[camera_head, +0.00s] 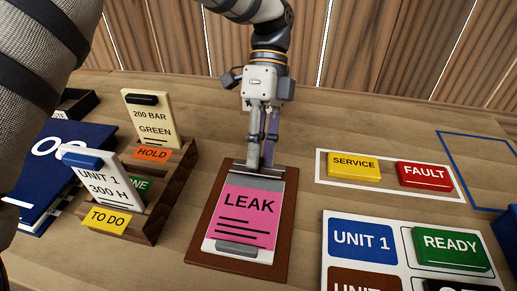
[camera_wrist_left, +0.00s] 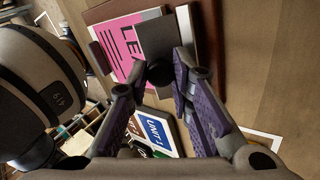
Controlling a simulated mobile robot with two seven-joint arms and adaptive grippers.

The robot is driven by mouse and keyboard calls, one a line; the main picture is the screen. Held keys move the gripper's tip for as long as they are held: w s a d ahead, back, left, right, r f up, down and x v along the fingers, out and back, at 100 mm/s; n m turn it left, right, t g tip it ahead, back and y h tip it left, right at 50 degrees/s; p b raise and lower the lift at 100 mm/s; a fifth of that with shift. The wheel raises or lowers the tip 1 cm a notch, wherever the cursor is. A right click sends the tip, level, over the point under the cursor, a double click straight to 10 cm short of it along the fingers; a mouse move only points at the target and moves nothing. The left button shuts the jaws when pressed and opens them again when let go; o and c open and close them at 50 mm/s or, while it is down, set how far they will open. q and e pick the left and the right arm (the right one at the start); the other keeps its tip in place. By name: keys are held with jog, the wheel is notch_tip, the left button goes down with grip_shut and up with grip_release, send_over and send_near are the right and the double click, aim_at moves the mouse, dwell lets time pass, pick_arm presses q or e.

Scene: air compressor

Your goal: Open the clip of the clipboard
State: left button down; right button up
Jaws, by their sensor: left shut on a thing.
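The brown clipboard (camera_head: 203,238) lies on the table and bears a pink LEAK sheet (camera_head: 245,215); the sheet also shows in the wrist view (camera_wrist_left: 122,45). Its grey metal clip (camera_head: 258,183) is at the far end, over the sheet's top edge, and shows as a grey plate in the wrist view (camera_wrist_left: 160,40). My left gripper (camera_head: 261,163) points down at the clip and is shut on a part of it. In the wrist view its fingertips (camera_wrist_left: 161,74) meet around a dark rounded part at the clip's edge. The fingers partly hide the clip, and how far it is raised is unclear. My right gripper is not in view.
A wooden card rack (camera_head: 165,190) stands left of the clipboard, beside a dark blue binder (camera_head: 85,140). To the right lie a yellow SERVICE tag (camera_head: 353,167), a red FAULT tag (camera_head: 425,176) and a board with UNIT 1 (camera_head: 362,238) and READY (camera_head: 450,248) tags. Table behind the clipboard is clear.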

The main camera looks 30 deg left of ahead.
pick_arm(q)
jog(key=c, duration=1.4)
grip_release()
